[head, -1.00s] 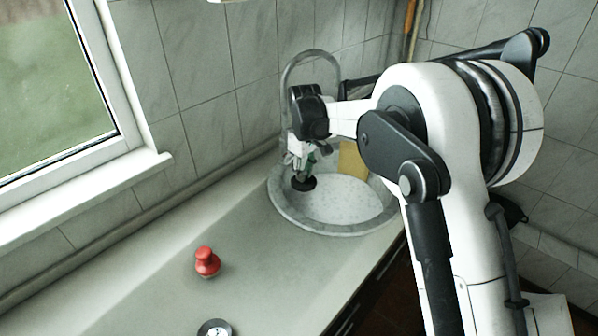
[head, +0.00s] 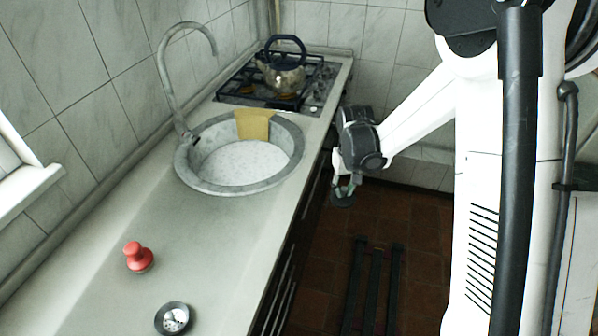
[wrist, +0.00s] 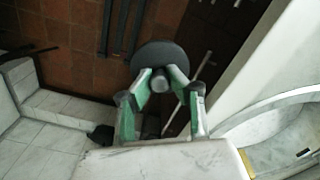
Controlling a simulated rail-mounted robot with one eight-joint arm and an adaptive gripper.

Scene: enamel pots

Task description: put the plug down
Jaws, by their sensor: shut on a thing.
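The plug is a round dark disc with a short grey knob. It shows in the wrist view (wrist: 163,54) and, small and dark, in the head view (head: 342,199). My gripper (head: 347,184) is shut on the plug's knob, with a green-lined finger on each side of it in the wrist view (wrist: 160,80). The disc hangs below the fingertips. In the head view the gripper and plug are to the right of the counter (head: 205,240), past its front edge, with the brown tiled floor behind them.
The round sink (head: 185,170) with a yellow cloth (head: 254,124) on its rim lies left of the gripper. A red knobbed object (head: 138,257) and a metal strainer (head: 173,318) sit on the near counter. A kettle (head: 282,72) stands on the hob. Dark rails (head: 372,285) lie on the floor.

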